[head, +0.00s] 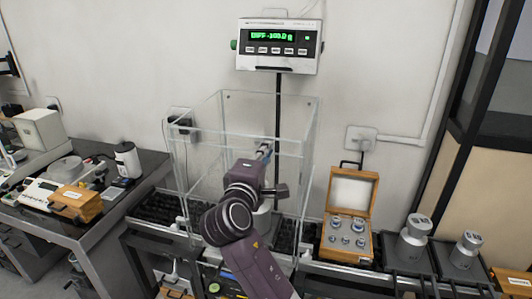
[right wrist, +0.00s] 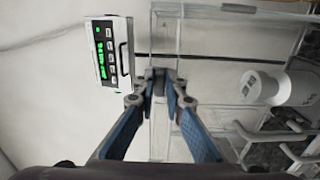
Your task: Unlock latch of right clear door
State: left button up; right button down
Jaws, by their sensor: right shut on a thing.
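The clear glass enclosure (head: 205,122) stands on the middle table, its panes and edges see-through. My right gripper (head: 265,150) is at the upper part of the enclosure, by a door edge. In the right wrist view, my right gripper (right wrist: 160,88) has its blue-padded fingers closed around a small grey latch (right wrist: 158,73) at the edge of the clear door. The fingers hide part of the latch, and I cannot tell whether it is turned. My left gripper is in neither view.
A scale display (head: 278,50) with green digits stands on a pole behind the enclosure. An open wooden weight box (head: 335,243) and metal weights (head: 413,238) stand at right. A left table (head: 95,232) holds a wooden box (head: 75,203). A white cylinder (right wrist: 262,88) shows in the wrist view.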

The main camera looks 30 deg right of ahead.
jog(key=shift+f, duration=0.1)
jog(key=c, duration=2)
grip_release()
jog(key=shift+s+a, duration=0.1)
jog(key=v, duration=1.1)
jog(key=shift+s+a, duration=0.3)
